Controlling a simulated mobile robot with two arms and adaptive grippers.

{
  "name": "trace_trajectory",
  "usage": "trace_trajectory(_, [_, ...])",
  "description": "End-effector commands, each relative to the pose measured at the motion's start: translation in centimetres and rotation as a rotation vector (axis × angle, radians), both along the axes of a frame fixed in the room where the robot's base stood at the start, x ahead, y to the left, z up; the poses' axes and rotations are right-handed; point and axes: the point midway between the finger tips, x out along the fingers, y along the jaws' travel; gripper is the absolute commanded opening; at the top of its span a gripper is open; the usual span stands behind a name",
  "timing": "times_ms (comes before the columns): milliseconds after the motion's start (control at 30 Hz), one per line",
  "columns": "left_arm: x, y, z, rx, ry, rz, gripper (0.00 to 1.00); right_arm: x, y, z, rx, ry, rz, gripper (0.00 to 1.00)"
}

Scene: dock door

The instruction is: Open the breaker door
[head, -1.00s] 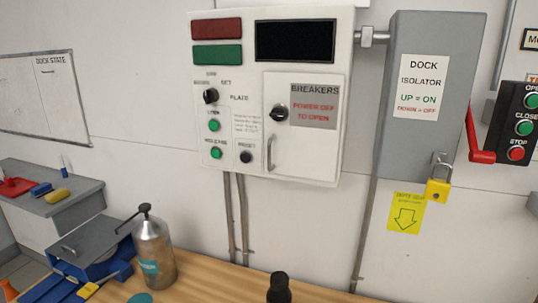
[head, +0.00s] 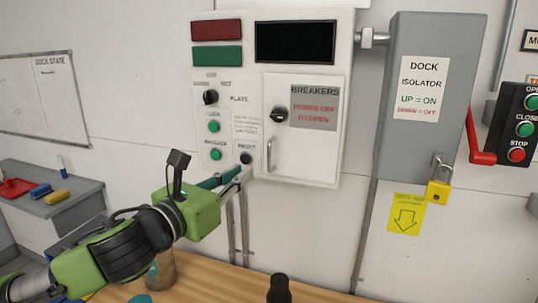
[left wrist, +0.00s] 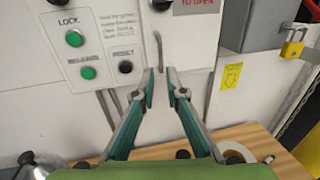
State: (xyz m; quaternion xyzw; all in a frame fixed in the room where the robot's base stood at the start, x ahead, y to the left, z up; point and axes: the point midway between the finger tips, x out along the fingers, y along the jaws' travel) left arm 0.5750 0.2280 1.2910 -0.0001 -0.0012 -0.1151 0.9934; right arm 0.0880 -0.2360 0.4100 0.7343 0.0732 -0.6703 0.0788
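The breaker door (head: 310,150) is shut on the white panel. It carries a black knob (head: 279,115), a grey sign and a slim vertical handle (head: 269,155) at its lower left. My left gripper (head: 241,174) is in front of the panel's lower edge, left of the handle and close to the black reset button (head: 246,158). In the left wrist view the gripper (left wrist: 160,72) has its fingers apart with nothing between them. The handle (left wrist: 158,50) shows just beyond the fingertips, apart from them. My right gripper is not in view.
The grey dock isolator (head: 424,140) with a red lever (head: 478,145) and yellow padlock (head: 437,192) stands right of the panel. Below is a wooden bench (head: 215,280) with a metal bottle (head: 161,275), partly hidden by my arm. Pipes run down under the panel.

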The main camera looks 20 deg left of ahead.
Motion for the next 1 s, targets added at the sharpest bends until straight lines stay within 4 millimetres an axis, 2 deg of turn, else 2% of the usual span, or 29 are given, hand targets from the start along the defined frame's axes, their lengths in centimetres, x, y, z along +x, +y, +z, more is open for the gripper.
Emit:
trace_trajectory(400, [7.6, -1.9, 0.3, -0.008, 0.004, 0.000, 0.12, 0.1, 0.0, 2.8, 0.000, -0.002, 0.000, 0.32])
trace_trajectory(600, [10.6, -2.6, 0.2, -0.005, 0.003, 0.000, 0.12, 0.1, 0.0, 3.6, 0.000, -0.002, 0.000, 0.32])
trace_trajectory(800, [12.0, -2.9, 0.0, -0.003, 0.003, 0.000, 0.12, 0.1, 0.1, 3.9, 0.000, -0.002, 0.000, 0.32])
trace_trajectory(1000, [12.2, -2.9, -0.1, -0.002, 0.003, -0.001, 0.12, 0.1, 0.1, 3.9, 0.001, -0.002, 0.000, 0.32])
